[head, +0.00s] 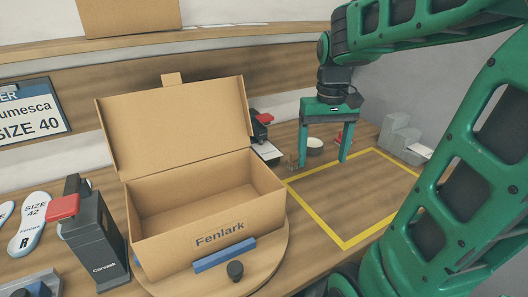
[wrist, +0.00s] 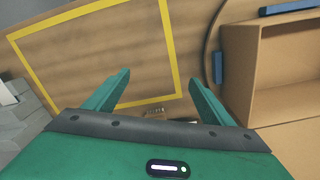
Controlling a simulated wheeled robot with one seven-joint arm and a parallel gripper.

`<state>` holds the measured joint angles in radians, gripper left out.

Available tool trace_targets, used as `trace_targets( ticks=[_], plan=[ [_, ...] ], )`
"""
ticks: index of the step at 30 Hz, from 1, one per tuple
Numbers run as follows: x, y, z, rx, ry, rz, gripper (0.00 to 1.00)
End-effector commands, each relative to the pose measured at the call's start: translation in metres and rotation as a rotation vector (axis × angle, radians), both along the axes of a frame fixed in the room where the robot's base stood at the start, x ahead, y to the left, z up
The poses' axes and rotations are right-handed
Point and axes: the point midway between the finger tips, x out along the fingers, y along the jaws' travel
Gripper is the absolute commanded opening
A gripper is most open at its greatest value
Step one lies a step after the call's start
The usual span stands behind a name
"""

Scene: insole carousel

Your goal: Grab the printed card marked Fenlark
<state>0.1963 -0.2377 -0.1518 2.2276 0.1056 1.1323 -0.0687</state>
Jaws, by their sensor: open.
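No card with a readable Fenlark mark shows in either view. A white card or sheet (head: 267,151) lies at a black and red device behind the box; any print on it is too small to read. The open cardboard box (head: 213,231) has Fenlark printed on its front, and its inside looks empty. Its edge also shows at the right of the wrist view (wrist: 238,75). My gripper (head: 323,164) is open and empty, pointing down above the table, right of the box and near the yellow outline. Its open fingers also show in the wrist view (wrist: 160,77).
The box stands on a round wooden turntable (head: 272,275). A black device marked Corvash (head: 95,245) with a red part stands at left, near white insoles (head: 31,225). A white round container (head: 314,146) stands behind my gripper. Grey stepped blocks (head: 399,136) stand at right. The yellow-outlined area (head: 350,195) is clear.

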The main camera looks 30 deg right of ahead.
Motion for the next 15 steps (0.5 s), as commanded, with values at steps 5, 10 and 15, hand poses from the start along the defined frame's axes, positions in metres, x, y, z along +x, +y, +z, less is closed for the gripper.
trace_targets(
  ticks=[5,10,15],
  plan=[
    [0.097,0.003,0.02,-0.003,0.005,0.14,0.77],
    [0.174,0.014,0.026,0.004,0.003,0.259,0.77],
    [0.219,0.025,0.026,0.011,0.003,0.335,0.77]
  ],
)
